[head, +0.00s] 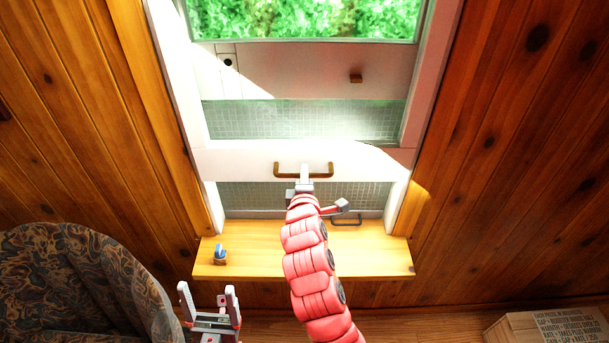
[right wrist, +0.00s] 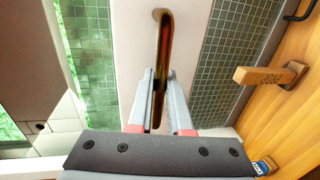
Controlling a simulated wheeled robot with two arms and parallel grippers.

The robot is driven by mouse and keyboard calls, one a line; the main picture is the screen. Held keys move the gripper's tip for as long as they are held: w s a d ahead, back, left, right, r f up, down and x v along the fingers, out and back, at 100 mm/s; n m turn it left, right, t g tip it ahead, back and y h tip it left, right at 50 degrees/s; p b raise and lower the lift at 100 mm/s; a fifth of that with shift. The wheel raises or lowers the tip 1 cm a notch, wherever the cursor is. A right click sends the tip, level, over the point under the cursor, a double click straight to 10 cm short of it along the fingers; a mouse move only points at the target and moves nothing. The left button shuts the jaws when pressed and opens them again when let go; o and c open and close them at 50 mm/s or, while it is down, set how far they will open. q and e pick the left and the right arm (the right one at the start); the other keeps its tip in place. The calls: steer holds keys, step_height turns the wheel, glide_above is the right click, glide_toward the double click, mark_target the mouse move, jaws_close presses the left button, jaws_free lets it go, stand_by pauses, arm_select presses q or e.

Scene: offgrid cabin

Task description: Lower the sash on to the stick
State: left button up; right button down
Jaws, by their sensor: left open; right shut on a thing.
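The white sash (head: 235,160) is partly raised, with a gap between its bottom rail and the wooden sill (head: 270,262). My right gripper (head: 304,176) is shut on the brass handle (head: 325,169) of that rail. In the right wrist view, its fingers (right wrist: 158,85) close around the handle (right wrist: 163,35). A wooden stick marked PROP (right wrist: 270,75) stands at the sill in that view, its top end apart from the rail (right wrist: 190,45) as seen there. In the head view my right arm hides the stick. My left gripper (head: 210,297) is open and empty, low and left of the sill.
A small blue-topped item (head: 220,254) sits at the sill's left end. A dark metal handle (head: 346,221) is at the sill's back. A patterned armchair (head: 75,275) fills the lower left. A printed box (head: 545,325) lies at lower right. Mesh screen (head: 255,196) shows below the rail.

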step_height(320, 180, down, 11)
steer(key=b, duration=0.7)
steer(key=shift+f, duration=0.15)
steer(key=c, duration=0.8)
jaws_free()
steer(key=shift+c, duration=0.2)
steer(key=shift+s, duration=0.1)
steer(key=p+v, duration=0.3)
steer(key=v, duration=1.4)
steer(key=shift+p, duration=0.3)
